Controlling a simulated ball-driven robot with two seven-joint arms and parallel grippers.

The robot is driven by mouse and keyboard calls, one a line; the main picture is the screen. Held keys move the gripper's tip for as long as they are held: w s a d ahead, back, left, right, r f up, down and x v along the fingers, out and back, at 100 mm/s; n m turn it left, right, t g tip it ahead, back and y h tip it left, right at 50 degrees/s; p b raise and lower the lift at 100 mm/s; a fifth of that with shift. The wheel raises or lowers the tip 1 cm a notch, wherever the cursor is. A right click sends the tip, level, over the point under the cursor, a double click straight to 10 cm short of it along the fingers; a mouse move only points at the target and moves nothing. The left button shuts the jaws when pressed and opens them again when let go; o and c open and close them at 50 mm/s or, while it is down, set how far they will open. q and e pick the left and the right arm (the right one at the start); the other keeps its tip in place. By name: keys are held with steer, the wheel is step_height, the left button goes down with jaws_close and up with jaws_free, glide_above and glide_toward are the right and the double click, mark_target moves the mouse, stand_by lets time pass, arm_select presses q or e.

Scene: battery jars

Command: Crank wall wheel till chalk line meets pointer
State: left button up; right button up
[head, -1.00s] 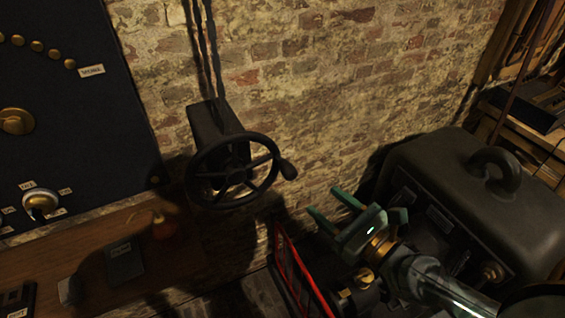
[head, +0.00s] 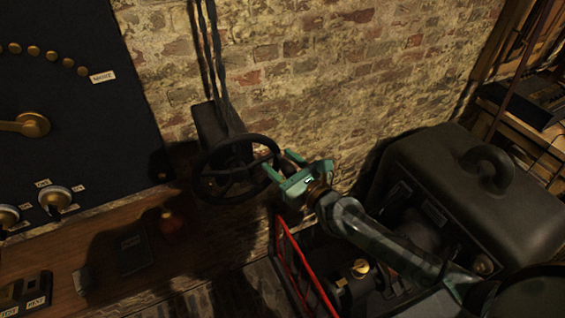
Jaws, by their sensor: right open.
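The black wall wheel (head: 212,188) is mounted on a dark box (head: 209,124) fixed to the brick wall, left of the middle in the head view. My right gripper (head: 280,163) is open at the wheel's right rim, its green fingers around or in front of where the crank knob sits. The knob is hidden behind the gripper, and I cannot tell whether the fingers touch it. I cannot make out a chalk line or a pointer on the wheel. My left gripper is out of view.
A dark panel (head: 90,130) with brass studs and dials hangs at the left. Below it a wooden shelf (head: 100,225) bears a dark booklet (head: 134,254) and a small reddish flask (head: 172,226). A large dark machine case (head: 480,185) stands at the right, near my arm. A red-edged frame (head: 303,265) stands below.

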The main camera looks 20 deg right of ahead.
jaws_close()
steer(key=shift+f+b, duration=0.55)
steer(key=shift+b, duration=0.2)
steer(key=shift+s+a+f+m+t+b, duration=0.1)
steer(key=shift+f+m+t+b, duration=0.15)
steer(key=shift+f+m+b, duration=1.15)
steer(key=shift+w+a+f+m+t+b, duration=0.15)
steer(key=shift+m+b, duration=0.7)
steer(key=shift+b, duration=1.35)
steer(key=shift+s+f+m+t+b, duration=0.15)
steer(key=shift+f+m+t+b, duration=0.15)
steer(key=shift+f+m+b, duration=1.1)
steer(key=shift+r+b, duration=0.35)
steer(key=shift+r, duration=0.3)
